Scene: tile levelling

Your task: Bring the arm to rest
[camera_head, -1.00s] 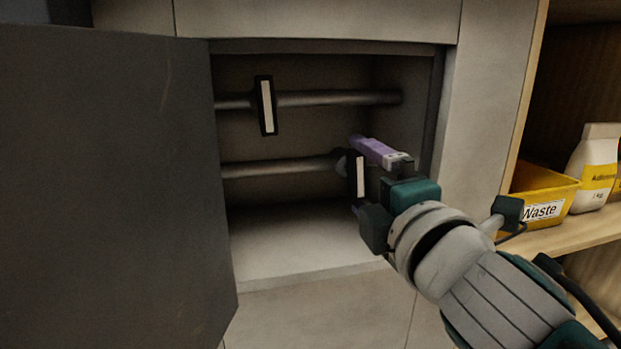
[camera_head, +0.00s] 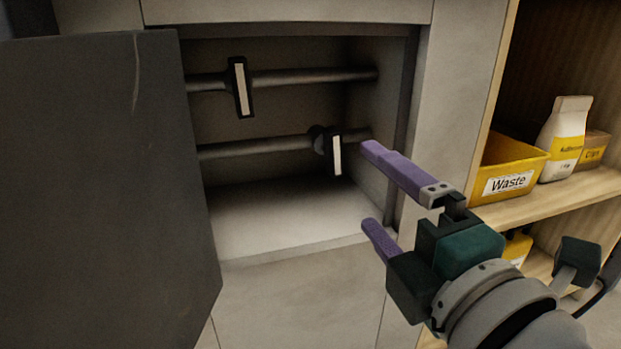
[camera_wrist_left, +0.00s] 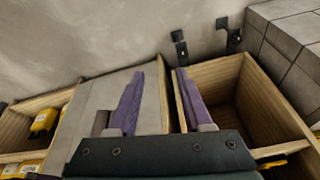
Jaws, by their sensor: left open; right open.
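My right gripper (camera_head: 372,188) is open and empty, with two purple fingers, in front of the right edge of the open wall recess (camera_head: 270,222) in the head view. It is apart from the black handle with a white strip (camera_head: 336,155) on the lower pipe (camera_head: 255,146). A second such handle (camera_head: 240,88) sits on the upper pipe (camera_head: 315,75). My left gripper (camera_wrist_left: 153,95) shows only in the left wrist view. Its purple fingers are apart with nothing held between them.
A dark door panel (camera_head: 100,190) stands open at the left. A wooden shelf (camera_head: 540,197) at the right holds a yellow Waste bin (camera_head: 512,166) and a white and yellow bag (camera_head: 565,140). An open wooden compartment (camera_wrist_left: 225,80) shows in the left wrist view.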

